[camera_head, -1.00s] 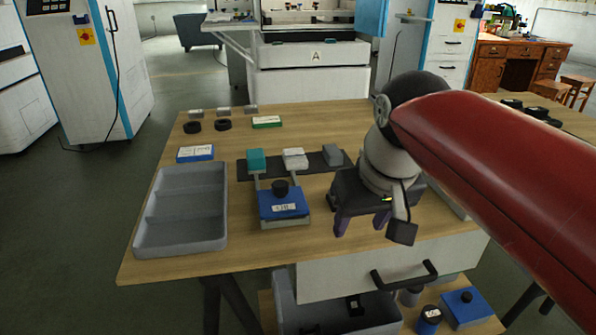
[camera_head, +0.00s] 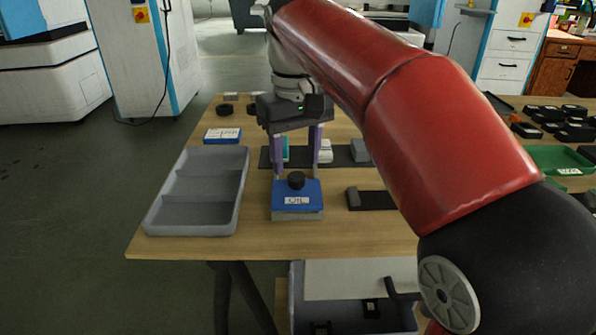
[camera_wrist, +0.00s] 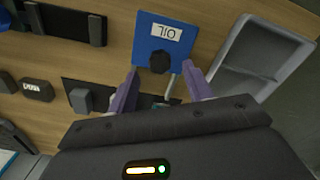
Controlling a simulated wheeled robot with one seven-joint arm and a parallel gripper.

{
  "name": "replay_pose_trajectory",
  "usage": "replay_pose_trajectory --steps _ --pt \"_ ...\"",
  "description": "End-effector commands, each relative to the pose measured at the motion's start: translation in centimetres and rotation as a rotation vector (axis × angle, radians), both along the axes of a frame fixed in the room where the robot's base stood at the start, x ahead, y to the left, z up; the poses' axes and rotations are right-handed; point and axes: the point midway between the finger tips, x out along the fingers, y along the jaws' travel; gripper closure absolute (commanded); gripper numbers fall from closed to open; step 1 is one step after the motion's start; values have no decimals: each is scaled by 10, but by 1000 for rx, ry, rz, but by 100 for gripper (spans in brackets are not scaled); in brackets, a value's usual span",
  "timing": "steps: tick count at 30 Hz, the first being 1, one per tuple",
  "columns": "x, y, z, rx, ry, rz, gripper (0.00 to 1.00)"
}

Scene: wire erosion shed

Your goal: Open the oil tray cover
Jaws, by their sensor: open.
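The oil tray cover (camera_head: 297,191) is a blue lid with a white OIL label and a round black knob (camera_head: 296,180). It lies on a small grey tray (camera_head: 297,215) on the wooden table and looks closed. My gripper (camera_head: 297,172) is open, with its purple fingers pointing down near the knob, seemingly above or just behind it. In the wrist view, the blue cover (camera_wrist: 165,32) has its knob (camera_wrist: 160,62) between the two open fingertips (camera_wrist: 160,72), with nothing held. The exact height gap cannot be told.
A grey compartment tray (camera_head: 197,214) stands left of the cover. A dark strip (camera_head: 342,156) with teal, white and grey blocks lies behind it, partly hidden by my gripper. A black holder (camera_head: 372,200) is to the right. An open drawer (camera_head: 352,278) juts out below the front edge.

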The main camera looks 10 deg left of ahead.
Motion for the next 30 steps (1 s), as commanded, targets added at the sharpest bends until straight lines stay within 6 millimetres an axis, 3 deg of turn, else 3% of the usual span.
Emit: replay_pose_trajectory --steps 6,16,27,30 --pt "0 -1 -26 1 -1 0 49" --pt "0 -1 -30 1 -2 0 49" --pt "0 0 -30 1 -2 0 97" --pt "0 0 -30 1 -2 0 100"
